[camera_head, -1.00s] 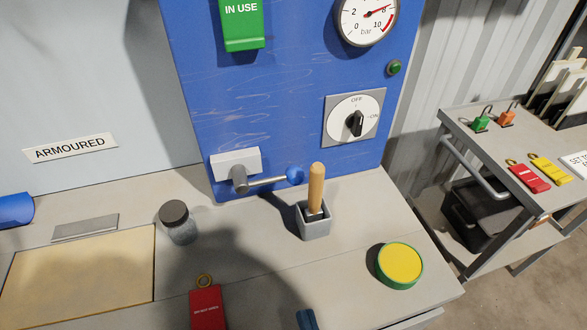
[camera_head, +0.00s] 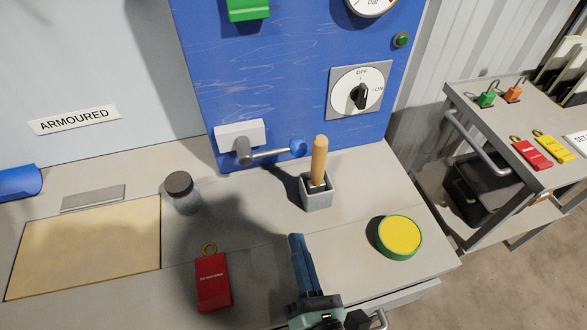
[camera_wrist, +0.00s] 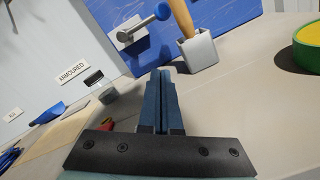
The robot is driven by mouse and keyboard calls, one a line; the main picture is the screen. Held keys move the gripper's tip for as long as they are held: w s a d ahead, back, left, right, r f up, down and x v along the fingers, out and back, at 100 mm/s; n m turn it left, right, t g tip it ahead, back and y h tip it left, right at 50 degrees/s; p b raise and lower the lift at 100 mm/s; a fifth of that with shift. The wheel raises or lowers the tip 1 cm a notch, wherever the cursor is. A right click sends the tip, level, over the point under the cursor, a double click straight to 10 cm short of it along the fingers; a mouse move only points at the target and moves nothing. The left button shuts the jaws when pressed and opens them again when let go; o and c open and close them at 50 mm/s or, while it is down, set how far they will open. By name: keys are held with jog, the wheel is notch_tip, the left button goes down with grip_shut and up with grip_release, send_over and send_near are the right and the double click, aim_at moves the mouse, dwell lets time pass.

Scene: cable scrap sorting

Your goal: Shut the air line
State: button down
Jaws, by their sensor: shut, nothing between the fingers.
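On the blue panel's lower part is a grey valve (camera_head: 240,142) with a lever that sticks out to the right, roughly level, and ends in a blue knob (camera_head: 298,147). In the wrist view the lever (camera_wrist: 143,24) and knob (camera_wrist: 163,11) show at the top, ahead of my fingers. A round pressure gauge (camera_head: 372,5) marked bar is cut off at the top. My gripper (camera_head: 296,240) is shut and empty over the bench front, below and apart from the knob; its fingers also show together in the wrist view (camera_wrist: 161,78).
A wooden-handled tool stands in a grey holder (camera_head: 317,192) just right of the lever. A dial switch (camera_head: 360,92) is above. A yellow-green round pad (camera_head: 399,237), a red tag (camera_head: 212,281) and a dark-lidded jar (camera_head: 182,193) are on the bench. A side cart (camera_head: 470,115) stands right.

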jog(key=x, duration=1.2)
jog(key=shift+r+p, duration=0.15)
jog(key=shift+p, duration=0.15)
jog(key=shift+w+d+r+p, duration=0.25)
jog(key=shift+r+p, duration=0.15)
jog(key=shift+r, duration=0.2)
jog(key=shift+w+d+r+p, duration=0.2)
jog(key=shift+d+r+p, duration=0.15)
jog(key=shift+r, duration=0.25)
jog(key=shift+w+d+r, duration=0.2)
jog(key=shift+d+r, duration=0.1)
jog(key=shift+r, duration=0.1)
jog(key=shift+w+r+n, duration=0.1)
jog(key=shift+w+n, duration=0.05)
jog(key=shift+n, duration=0.15)
jog(key=shift+r+n, duration=0.2)
jog(key=shift+n, duration=0.4)
jog(key=shift+d, duration=0.1)
